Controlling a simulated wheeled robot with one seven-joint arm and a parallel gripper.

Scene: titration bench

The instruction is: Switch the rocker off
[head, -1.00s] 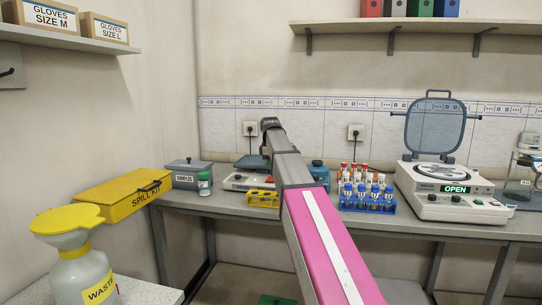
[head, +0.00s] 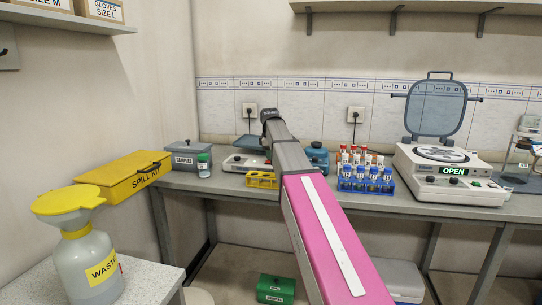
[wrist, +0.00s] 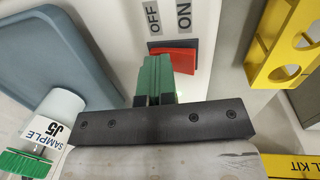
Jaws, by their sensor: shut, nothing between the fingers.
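The rocker (head: 243,163) is a white machine with a blue-grey platform, partly hidden behind my arm in the head view. In the wrist view its white front (wrist: 115,22) carries a red switch (wrist: 183,57) with OFF and ON labels beside it. The blue-grey platform (wrist: 50,65) shows at the left. My gripper (wrist: 158,62) is shut and empty, its green fingers together. The fingertips are at the OFF-label side of the switch and cover part of it. I cannot tell whether they touch it. In the head view the fingers are hidden behind my arm.
A sample bottle (head: 204,166) with a green cap stands left of the rocker. A yellow rack (head: 262,180) stands in front. A blue tube rack (head: 366,186) and an open centrifuge (head: 440,190) are to the right. The yellow spill kit (head: 122,178) is at the left.

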